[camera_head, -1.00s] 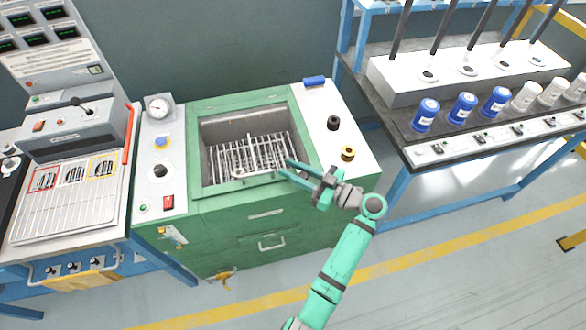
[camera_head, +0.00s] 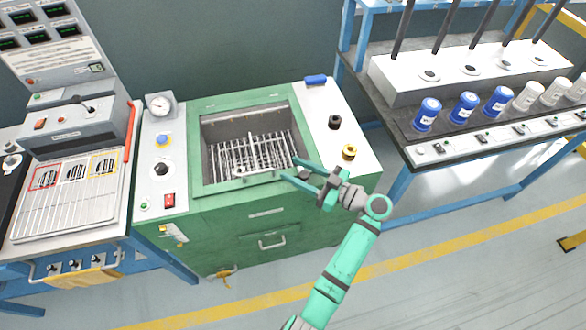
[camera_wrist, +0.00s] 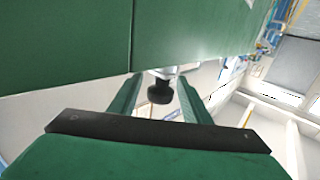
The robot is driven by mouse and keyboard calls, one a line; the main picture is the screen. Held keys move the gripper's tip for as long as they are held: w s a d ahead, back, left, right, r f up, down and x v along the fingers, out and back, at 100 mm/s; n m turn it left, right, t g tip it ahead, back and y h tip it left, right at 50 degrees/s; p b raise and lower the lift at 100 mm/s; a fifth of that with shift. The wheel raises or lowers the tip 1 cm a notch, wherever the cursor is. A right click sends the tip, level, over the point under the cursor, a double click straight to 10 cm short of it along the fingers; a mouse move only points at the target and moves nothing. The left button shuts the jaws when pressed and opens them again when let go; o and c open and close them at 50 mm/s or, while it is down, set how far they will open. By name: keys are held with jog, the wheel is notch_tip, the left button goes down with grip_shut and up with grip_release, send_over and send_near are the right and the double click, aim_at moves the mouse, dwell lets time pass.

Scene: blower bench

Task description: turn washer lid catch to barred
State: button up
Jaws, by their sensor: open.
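The washer is a green cabinet (camera_head: 225,238) with an open top well that holds a wire basket (camera_head: 235,156). My gripper (camera_head: 289,169) is open at the well's front right corner, with its fingers pointing left. In the wrist view my gripper (camera_wrist: 160,80) shows two green fingers, with a black knob (camera_wrist: 160,93) on a pale collar seen between them. The knob is apart from both fingers. I cannot tell for sure whether this knob is the lid catch, nor which position it is in. My fingers hide part of the well's front right rim.
A black knob (camera_head: 334,121) and a yellow-ringed knob (camera_head: 349,152) stand on the washer's right panel, close to my gripper. A bench with bottles (camera_head: 465,106) is at the right. Open floor lies in front.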

jog(key=v, duration=0.9)
jog(key=shift+d, duration=0.2)
jog(key=shift+s, duration=0.15)
jog(key=shift+f, duration=0.1)
